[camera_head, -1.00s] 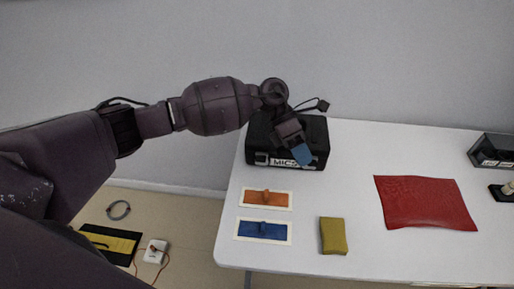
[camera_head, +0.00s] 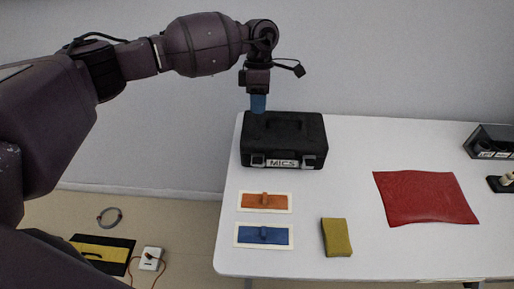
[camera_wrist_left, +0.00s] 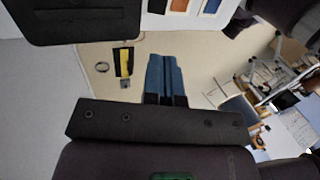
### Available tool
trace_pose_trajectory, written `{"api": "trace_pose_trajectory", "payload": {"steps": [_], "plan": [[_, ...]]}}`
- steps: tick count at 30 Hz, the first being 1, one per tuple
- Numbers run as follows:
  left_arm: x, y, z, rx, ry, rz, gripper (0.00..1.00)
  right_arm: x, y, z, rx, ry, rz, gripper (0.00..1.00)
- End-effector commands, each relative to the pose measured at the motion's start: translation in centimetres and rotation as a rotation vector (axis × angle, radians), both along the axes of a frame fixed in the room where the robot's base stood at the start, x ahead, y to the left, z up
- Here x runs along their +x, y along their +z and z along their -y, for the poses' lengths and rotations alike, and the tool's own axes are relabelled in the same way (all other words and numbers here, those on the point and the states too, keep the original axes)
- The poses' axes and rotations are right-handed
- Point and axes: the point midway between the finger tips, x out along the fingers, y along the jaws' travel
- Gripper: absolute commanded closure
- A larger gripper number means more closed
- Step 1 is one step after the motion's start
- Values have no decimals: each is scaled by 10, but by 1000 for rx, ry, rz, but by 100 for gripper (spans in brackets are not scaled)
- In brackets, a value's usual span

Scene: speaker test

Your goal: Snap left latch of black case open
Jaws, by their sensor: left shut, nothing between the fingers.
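The black case (camera_head: 284,135) stands on the white table against the wall, with its lid down and a "MICS" label on its front. My left gripper (camera_head: 258,104) points down at the case's back left corner, with blue fingers shut and empty. I cannot tell whether they touch the case. In the left wrist view the blue fingers (camera_wrist_left: 165,75) are together and the case (camera_wrist_left: 75,22) is at top left. My right gripper is not in view.
The right latch (camera_head: 308,162) is on the case front. A dark bin (camera_head: 490,141) is at far right. Bare table separates them.

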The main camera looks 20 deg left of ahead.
Motion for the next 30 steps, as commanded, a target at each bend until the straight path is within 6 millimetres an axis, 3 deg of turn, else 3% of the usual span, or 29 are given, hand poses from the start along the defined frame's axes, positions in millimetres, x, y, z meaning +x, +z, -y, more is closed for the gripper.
{"api": "trace_pose_trajectory", "payload": {"steps": [7, 21, 30], "plan": [[-8, -20, 2, -1, 0, -4, 100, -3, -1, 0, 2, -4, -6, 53], [-35, -97, 10, -2, 0, -5, 100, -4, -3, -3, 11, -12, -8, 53], [-45, -127, 13, -2, 1, 0, 100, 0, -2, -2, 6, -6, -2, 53]]}}
